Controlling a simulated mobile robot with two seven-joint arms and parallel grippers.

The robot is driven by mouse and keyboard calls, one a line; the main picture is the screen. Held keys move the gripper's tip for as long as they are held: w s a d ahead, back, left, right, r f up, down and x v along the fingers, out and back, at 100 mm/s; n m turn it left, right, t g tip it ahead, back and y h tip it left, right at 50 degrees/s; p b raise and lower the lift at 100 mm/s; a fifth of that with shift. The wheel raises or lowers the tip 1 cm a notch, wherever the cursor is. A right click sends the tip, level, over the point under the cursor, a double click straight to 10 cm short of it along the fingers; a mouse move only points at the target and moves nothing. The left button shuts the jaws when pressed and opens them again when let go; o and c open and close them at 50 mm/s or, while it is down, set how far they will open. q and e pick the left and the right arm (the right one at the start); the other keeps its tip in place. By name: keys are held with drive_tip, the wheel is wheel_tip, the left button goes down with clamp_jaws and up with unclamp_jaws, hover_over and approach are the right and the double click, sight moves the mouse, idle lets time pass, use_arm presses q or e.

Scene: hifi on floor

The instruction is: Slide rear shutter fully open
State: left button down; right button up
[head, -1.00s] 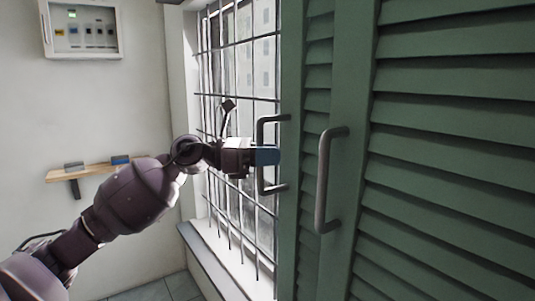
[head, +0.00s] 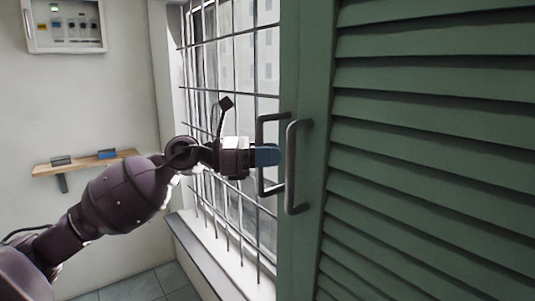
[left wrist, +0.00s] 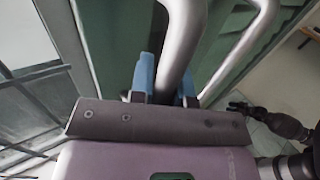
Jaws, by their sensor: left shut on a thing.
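The rear green shutter (head: 289,60) shows as a narrow strip at the right edge of the barred window. Most of it is hidden behind the front shutter. Its grey handle (head: 261,186) stands out to the left of that strip. My left gripper (head: 266,155) is shut on this handle with its blue fingertips. In the left wrist view the handle bar (left wrist: 172,79) passes between the two blue fingers. A dark jointed arm shows at the right of the left wrist view, probably my right arm; its jaws are too small to read.
The front louvered shutter (head: 430,150) fills the right side, and its handle (head: 296,168) sits close beside the held one. The window bars (head: 225,90) are uncovered at left. A wooden shelf (head: 85,165) and a switch box (head: 66,25) are on the left wall.

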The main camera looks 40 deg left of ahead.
use_arm(q)
drive_tip(key=shift+s+d+f, duration=0.1)
drive_tip(key=c, duration=1.1)
unclamp_jaws()
drive_tip(key=shift+d, duration=0.2)
drive_tip(key=shift+a, duration=0.2)
drive_tip(key=shift+s+a, duration=0.4)
drive_tip(key=v, duration=0.9)
drive_tip(key=shift+s+a+b, duration=0.2)
drive_tip(key=shift+b, duration=0.15)
